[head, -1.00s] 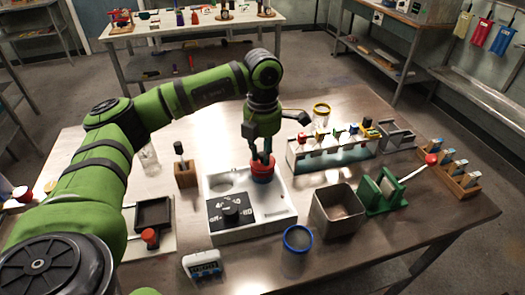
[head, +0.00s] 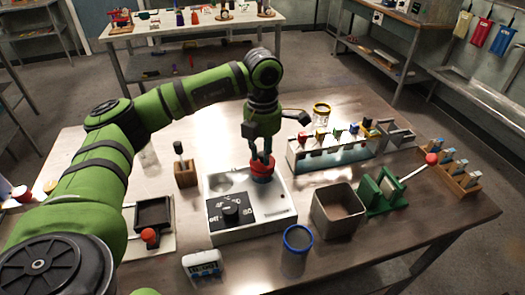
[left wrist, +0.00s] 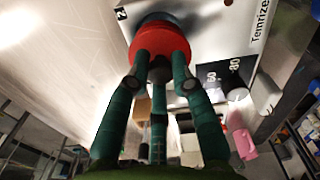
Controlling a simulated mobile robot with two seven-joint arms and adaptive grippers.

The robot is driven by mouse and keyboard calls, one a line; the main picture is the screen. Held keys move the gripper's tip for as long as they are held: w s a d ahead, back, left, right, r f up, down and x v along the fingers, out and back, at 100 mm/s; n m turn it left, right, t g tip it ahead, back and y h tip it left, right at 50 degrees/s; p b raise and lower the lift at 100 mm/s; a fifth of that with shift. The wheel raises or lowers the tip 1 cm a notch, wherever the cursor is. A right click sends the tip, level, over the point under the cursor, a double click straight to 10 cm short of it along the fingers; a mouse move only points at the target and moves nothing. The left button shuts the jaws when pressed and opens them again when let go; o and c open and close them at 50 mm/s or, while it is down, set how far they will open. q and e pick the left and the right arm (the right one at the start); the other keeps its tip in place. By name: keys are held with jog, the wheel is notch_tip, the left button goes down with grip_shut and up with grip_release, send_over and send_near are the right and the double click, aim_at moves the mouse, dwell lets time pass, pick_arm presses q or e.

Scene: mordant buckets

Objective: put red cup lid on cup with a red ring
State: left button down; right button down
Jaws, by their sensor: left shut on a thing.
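My left gripper (head: 261,152) points straight down and is shut on the red cup lid (head: 262,166), above the back right part of a white heater box (head: 255,225). In the left wrist view, the lid (left wrist: 160,41) is a round red disc between the green fingers (left wrist: 158,75). A dark round shape shows past its far edge. Red also shows low under the fingers in the head view, but the cup with a red ring is mostly hidden there. I cannot tell whether the lid is seated on it. My right gripper is out of view.
A blue-ringed cup (head: 298,238) and a metal bin (head: 338,210) stand in front and to the right. A bottle rack (head: 330,160) and a yellow-ringed cup (head: 321,109) are behind right. A wooden block holder (head: 185,172) stands left of the box.

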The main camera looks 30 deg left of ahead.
pick_arm(q)
jog(key=shift+f+b, duration=0.3)
jog(key=shift+f, duration=0.2)
jog(key=c, duration=1)
grip_release()
jog(key=shift+r, duration=0.1)
notch_tip(320, 180, up, 12)
